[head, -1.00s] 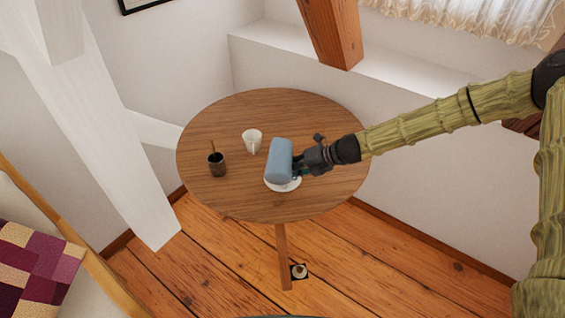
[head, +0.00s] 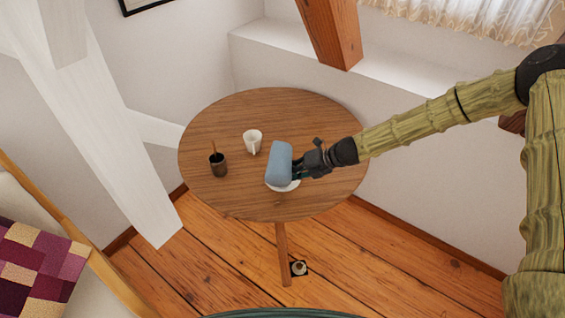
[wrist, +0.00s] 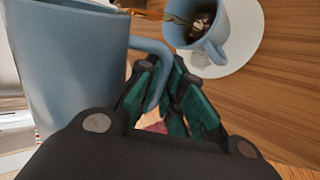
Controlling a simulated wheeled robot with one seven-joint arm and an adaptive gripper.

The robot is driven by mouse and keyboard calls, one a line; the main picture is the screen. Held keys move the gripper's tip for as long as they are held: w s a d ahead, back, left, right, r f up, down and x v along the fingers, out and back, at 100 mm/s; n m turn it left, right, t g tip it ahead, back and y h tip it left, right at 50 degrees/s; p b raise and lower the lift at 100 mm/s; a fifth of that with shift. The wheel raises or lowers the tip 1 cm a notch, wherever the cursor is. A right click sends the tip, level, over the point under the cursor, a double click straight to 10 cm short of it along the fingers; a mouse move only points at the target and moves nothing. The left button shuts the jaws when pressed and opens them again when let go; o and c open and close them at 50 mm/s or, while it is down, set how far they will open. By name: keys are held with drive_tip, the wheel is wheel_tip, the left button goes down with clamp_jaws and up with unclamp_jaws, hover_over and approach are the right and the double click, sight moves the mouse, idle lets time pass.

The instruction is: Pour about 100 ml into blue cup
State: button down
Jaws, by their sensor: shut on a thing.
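My gripper (wrist: 165,95) is shut on the handle of a blue-grey jug (wrist: 65,70), which fills the left of the wrist view. In the head view the jug (head: 279,162) is held tilted over a white saucer (head: 284,187). The blue cup (wrist: 212,38) stands on the saucer (wrist: 245,55) in the wrist view, below and beyond the fingers. Dark content with pale glints shows inside the cup. In the head view the jug hides most or all of the cup.
A white cup (head: 253,141) and a dark cup (head: 218,165) with a brown stick in it stand to the left on the round wooden table (head: 225,120). The table's back is clear. A slanted white beam (head: 110,130) stands left of the table, a wooden post (head: 332,35) behind it.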

drive_tip(key=shift+r+p, duration=0.15)
drive_tip(key=shift+p, duration=0.15)
drive_tip(key=shift+f+b, duration=0.35)
drive_tip(key=shift+b, duration=0.4)
drive_tip(key=r+t+b, duration=0.1)
drive_tip(key=b, duration=0.5)
drive_tip(key=shift+n+t+b, duration=0.3)
drive_tip(key=shift+n+b, duration=0.05)
drive_tip(key=shift+n, duration=0.05)
drive_tip(key=shift+w+d+t+b, duration=0.15)
drive_tip(key=shift+t+b, duration=0.15)
drive_tip(key=shift+b, duration=0.8)
drive_tip(key=shift+w+r+n, duration=0.1)
drive_tip(key=shift+r+n, duration=0.1)
drive_tip(key=shift+n, duration=0.1)
drive_tip(key=shift+f+b, duration=0.15)
drive_tip(key=shift+b, duration=0.3)
drive_tip(key=shift+b, duration=0.35)
